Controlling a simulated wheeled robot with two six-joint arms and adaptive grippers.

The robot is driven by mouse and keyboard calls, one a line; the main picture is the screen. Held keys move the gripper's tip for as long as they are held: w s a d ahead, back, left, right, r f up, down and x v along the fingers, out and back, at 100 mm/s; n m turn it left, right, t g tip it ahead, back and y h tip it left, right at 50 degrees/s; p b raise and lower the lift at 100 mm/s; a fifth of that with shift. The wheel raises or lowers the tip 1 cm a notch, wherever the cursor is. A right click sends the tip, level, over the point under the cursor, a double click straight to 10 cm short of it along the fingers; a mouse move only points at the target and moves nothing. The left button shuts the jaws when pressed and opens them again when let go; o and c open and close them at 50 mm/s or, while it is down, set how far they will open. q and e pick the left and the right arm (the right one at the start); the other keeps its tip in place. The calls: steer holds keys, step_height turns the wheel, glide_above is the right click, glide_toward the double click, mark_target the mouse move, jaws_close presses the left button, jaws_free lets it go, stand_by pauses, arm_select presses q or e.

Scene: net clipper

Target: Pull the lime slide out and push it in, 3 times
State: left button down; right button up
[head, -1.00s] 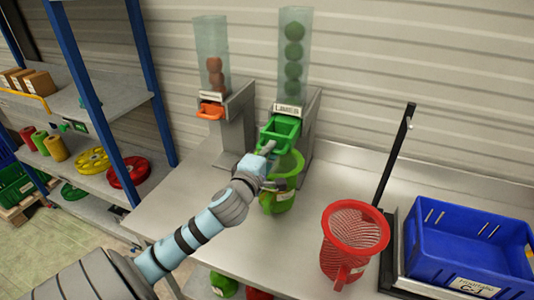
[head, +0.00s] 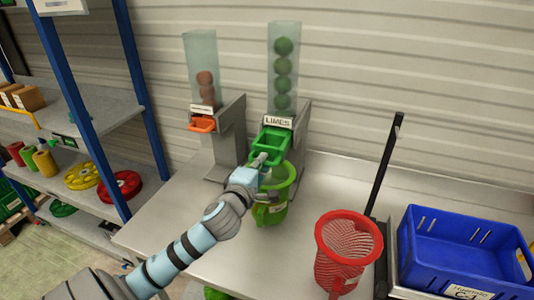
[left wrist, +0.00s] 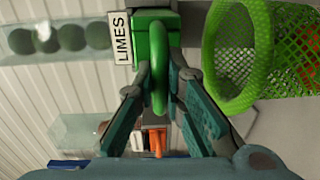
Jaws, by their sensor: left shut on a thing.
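The green lime slide (head: 270,146) sticks out from the front of the lime dispenser, below the LIMES label (head: 277,122). A clear tube (head: 284,70) holding several limes stands above it. My left gripper (head: 261,164) is shut on the slide's handle; in the left wrist view its fingers close on the green handle loop (left wrist: 159,62). A green net basket (head: 276,193) hangs below the slide, partly behind my gripper; whether limes lie inside is hidden. My right gripper is not in view.
A second dispenser with an orange slide (head: 202,123) stands to the left. A red net basket (head: 347,252) and a blue crate (head: 460,250) stand to the right on the metal table (head: 190,215). Shelves (head: 95,110) with spools are at the left.

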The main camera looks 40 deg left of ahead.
arm_select(q)
glide_toward(275, 141)
steer(key=shift+b+x, duration=0.35)
steer(key=shift+x, duration=1.1)
steer(key=shift+b+x, duration=0.6)
steer(key=shift+x, duration=1.7)
